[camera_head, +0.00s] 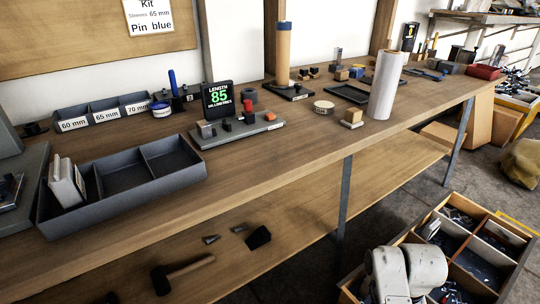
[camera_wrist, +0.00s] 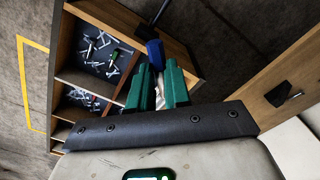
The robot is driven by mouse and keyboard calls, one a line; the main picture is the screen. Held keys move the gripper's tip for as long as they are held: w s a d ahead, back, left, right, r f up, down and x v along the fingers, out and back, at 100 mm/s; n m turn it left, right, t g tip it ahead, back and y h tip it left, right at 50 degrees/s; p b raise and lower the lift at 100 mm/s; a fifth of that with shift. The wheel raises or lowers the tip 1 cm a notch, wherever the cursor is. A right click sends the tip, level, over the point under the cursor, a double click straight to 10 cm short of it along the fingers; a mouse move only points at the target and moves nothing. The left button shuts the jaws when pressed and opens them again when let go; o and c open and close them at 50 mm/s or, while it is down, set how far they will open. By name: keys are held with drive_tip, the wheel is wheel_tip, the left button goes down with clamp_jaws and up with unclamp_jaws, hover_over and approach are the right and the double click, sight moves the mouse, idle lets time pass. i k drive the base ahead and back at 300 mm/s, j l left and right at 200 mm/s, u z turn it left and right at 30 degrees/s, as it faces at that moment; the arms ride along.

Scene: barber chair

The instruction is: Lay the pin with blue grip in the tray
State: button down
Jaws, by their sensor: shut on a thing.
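My gripper (camera_wrist: 157,68), with green fingers, is shut on the pin with blue grip (camera_wrist: 154,50) in the wrist view. The blue grip sticks out past the fingertips, and a thin dark shaft seems to extend beyond it. The head view does not show my gripper. There, a dark grey tray (camera_head: 128,178) with three compartments lies at the bench's left front. A pale grey block-like item stands in its left compartment; the middle and right ones look empty. Another blue upright rod (camera_head: 172,82) stands on the bench behind the tray.
The workbench (camera_head: 255,165) carries a labelled sleeve bin (camera_head: 100,112), a length display reading 85 (camera_head: 217,98), a fixture and a white roll (camera_head: 385,85). A wooden parts crate (camera_head: 480,245) stands on the floor, below my gripper in the wrist view. A sign (camera_head: 150,15) says "Pin blue".

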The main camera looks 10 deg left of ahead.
sight(128, 184)
drive_tip(key=u, duration=1.4)
